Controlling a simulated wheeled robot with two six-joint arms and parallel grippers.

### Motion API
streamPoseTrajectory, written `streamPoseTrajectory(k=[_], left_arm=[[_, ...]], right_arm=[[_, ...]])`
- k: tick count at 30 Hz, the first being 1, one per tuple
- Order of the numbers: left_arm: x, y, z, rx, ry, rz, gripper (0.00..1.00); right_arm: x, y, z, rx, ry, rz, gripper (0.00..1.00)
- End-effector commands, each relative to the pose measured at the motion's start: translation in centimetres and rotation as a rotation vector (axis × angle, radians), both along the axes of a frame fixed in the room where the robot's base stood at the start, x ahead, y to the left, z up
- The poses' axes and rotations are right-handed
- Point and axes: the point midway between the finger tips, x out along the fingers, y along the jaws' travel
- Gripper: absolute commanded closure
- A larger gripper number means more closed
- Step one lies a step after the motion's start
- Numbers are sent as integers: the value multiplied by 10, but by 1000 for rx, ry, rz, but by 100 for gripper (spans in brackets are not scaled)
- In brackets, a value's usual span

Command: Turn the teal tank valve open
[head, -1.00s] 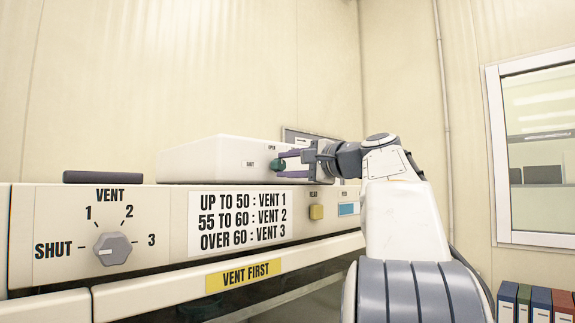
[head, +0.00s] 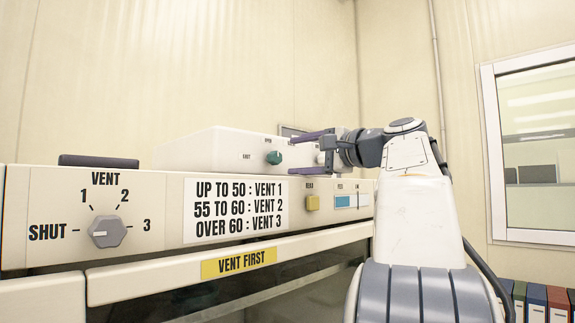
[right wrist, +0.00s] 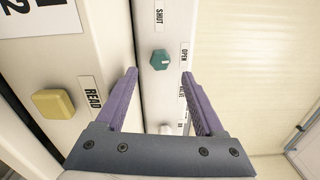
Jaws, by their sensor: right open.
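The teal tank valve (head: 274,157) is a small round knob on the front of the cream box on top of the cabinet. The SHUT label is at its left and the OPEN label above it. In the right wrist view the teal knob (right wrist: 159,59) shows a small pale mark toward its right side, the side of the OPEN label; its exact angle is hard to tell. My right gripper (head: 293,155) is open and empty, to the right of the knob and apart from it. Its purple fingertips (right wrist: 160,72) point toward the knob. My left gripper is not in view.
A dark bar (head: 98,161) lies on top at left.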

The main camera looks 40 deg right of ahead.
Motion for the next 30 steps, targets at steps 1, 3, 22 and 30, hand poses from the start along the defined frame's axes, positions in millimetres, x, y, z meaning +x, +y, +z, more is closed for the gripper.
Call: streamPoseTrajectory(k=[1,3,22,30], left_arm=[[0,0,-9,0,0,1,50],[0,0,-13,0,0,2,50],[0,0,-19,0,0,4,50],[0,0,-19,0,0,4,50]], right_arm=[[-12,-2,-4,-4,-3,-7,30],[-25,-3,-3,-3,-1,-7,30],[-57,-4,0,-1,0,0,30],[-57,-4,0,-1,0,0,30]])
